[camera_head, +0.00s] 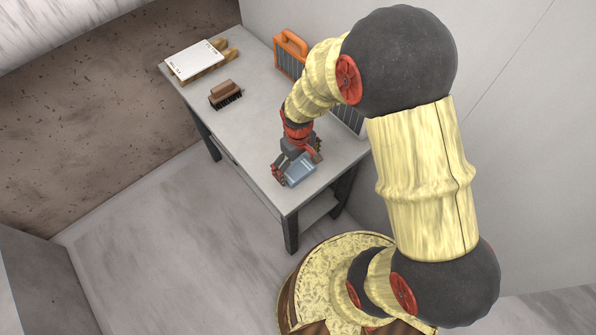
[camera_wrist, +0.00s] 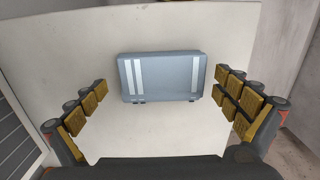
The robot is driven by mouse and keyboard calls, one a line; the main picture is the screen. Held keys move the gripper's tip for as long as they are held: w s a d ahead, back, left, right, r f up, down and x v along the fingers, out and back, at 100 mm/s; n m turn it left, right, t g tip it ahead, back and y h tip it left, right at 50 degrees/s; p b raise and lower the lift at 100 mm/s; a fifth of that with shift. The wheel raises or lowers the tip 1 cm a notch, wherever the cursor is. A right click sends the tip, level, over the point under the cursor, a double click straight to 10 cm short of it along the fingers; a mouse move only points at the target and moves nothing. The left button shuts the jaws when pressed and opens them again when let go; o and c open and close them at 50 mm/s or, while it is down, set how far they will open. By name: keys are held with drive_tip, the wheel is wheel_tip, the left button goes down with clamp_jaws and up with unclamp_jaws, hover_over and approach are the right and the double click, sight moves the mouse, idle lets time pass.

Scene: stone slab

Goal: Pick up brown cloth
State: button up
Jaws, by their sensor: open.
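I see no brown cloth in either view. My gripper (camera_head: 297,164) is open above the near end of the table, with its fingers pointing down around a blue-grey box (camera_head: 301,174). In the wrist view the box (camera_wrist: 161,77) lies flat between the spread fingers of my gripper (camera_wrist: 160,86), with a gap on each side.
The grey table (camera_head: 250,128) stands against the wall. A white sheet or board (camera_head: 194,59) lies on a small wooden pallet (camera_head: 229,53) at its far end. An orange-framed item with a handle (camera_head: 290,50) stands at the back edge, partly behind my arm. The table's middle is bare.

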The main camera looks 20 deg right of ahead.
drive_tip(key=shift+f, duration=0.35)
drive_tip(key=shift+r, duration=0.1)
drive_tip(key=shift+c, duration=1.2)
drive_tip(key=c, duration=0.9)
